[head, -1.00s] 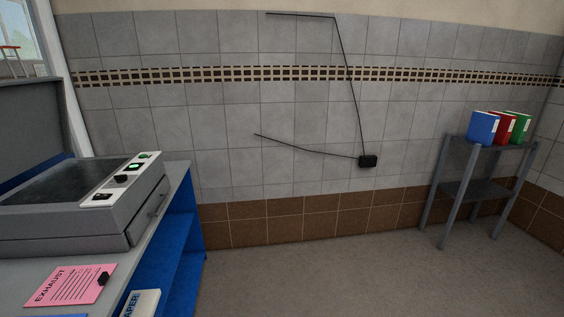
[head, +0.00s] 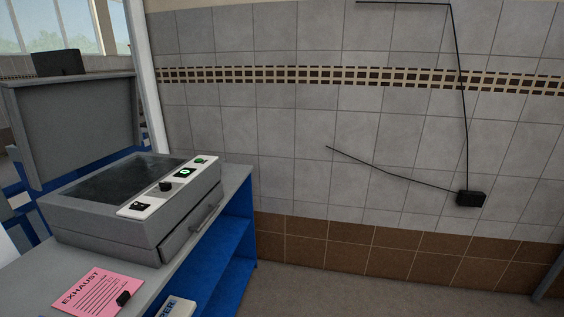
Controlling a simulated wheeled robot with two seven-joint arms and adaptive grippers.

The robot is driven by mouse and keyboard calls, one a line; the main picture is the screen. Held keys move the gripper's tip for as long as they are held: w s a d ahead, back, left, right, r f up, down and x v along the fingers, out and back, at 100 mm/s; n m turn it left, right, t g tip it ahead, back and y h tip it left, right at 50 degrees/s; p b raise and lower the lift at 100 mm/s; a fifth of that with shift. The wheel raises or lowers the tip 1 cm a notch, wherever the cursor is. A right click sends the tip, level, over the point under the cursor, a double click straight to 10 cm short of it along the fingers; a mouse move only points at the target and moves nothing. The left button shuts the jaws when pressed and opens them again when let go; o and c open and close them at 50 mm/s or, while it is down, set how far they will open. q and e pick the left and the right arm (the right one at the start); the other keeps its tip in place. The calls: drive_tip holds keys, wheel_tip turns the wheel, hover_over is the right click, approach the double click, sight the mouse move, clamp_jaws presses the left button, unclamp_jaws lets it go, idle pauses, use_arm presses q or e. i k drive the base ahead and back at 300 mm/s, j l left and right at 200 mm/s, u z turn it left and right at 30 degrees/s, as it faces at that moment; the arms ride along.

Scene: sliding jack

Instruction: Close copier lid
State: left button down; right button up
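The grey copier (head: 120,212) sits on the grey top of a blue-sided bench at the left of the head view. Its lid (head: 75,122) stands raised, nearly upright, at the left side of the body. The dark glass (head: 115,180) is uncovered. A white control strip (head: 166,188) with a knob and green lights runs along the copier's right side. A small drawer with a handle (head: 206,214) is on the side below the strip. Neither of my grippers shows in the head view.
The bench (head: 238,178) has a pink EXHAUST sheet (head: 92,297) with a black clip on it. A paper pack (head: 175,308) is on a blue shelf. Open floor (head: 330,303) lies right of the bench, before the tiled wall with a black box (head: 471,199).

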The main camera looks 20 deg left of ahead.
sight(61, 126)
drive_tip(key=i+u, duration=0.3)
drive_tip(key=u, duration=0.15)
drive_tip(key=i+u, duration=0.3)
drive_tip(key=u, duration=0.15)
drive_tip(key=i+u, duration=0.25)
drive_tip(key=u, duration=0.15)
drive_tip(key=i+u, duration=0.4)
drive_tip(key=z, duration=0.6)
drive_tip(key=k, duration=0.05)
